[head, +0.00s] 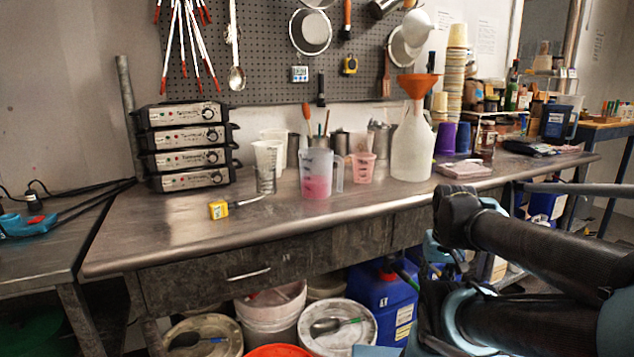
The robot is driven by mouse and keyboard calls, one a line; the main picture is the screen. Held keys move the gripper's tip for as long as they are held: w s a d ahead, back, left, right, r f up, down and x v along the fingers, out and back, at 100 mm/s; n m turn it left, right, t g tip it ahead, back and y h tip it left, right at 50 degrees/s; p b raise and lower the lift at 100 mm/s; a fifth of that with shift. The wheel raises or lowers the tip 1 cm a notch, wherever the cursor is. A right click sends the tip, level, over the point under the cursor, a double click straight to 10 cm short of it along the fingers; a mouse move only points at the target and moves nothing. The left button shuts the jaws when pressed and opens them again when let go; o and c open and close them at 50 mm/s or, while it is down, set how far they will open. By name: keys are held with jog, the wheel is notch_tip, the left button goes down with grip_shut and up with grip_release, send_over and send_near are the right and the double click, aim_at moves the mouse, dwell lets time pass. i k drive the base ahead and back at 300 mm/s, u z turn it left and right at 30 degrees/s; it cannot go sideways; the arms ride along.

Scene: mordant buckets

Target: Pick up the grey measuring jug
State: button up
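A translucent greyish measuring jug (316,164) with a handle on its right side stands upright on the metal workbench (200,232). It has dark scale marks and pink contents in its lower part. A clear, grey-looking beaker with scale marks (266,168) stands just left of it, apart from it, with no handle visible. I cannot tell for sure which of the two is the grey jug. My arm reaches in from the right, in front of the bench and well apart from both vessels. My gripper's fingers cannot be made out.
A pink cup (362,168) and a large white bottle with an orange funnel (412,140) stand right of the jug. A yellow tape measure (219,209) lies in front. Stacked black-and-silver units (187,145) stand left. Buckets (338,328) sit below. The bench front is mostly clear.

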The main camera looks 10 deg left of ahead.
aim_at(316, 164)
jog(key=k, duration=0.35)
jog(key=u, duration=2.7)
jog(key=k, duration=1.2)
jog(key=z, duration=0.6)
jog(key=i, duration=0.5)
jog(key=u, duration=0.1)
